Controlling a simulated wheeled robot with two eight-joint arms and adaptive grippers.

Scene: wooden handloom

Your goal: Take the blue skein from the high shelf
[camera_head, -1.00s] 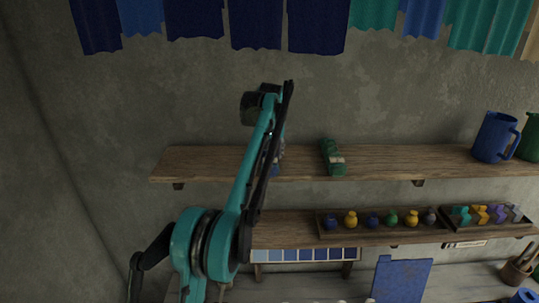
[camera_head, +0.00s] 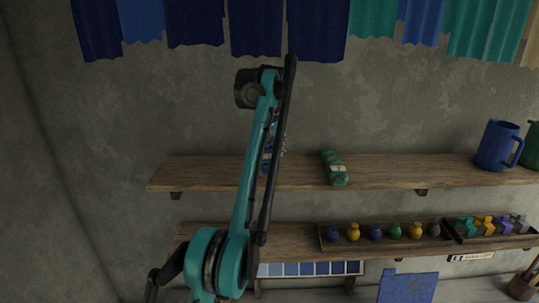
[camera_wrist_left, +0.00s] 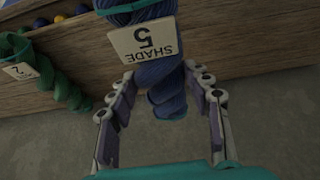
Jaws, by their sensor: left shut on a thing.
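In the head view my left arm covers most of the skein (camera_head: 268,158) and the gripper (camera_head: 282,146), at the left part of the high shelf (camera_head: 215,172). Whether the skein still touches the shelf is hidden. My right gripper is out of view.
A green skein (camera_head: 334,168) lies to the right on the high shelf, and a blue jug (camera_head: 497,145) stands further right. The lower shelf (camera_head: 285,239) holds a tray of small coloured bottles. Dyed cloths (camera_head: 256,28) hang above. The wall between them is clear.

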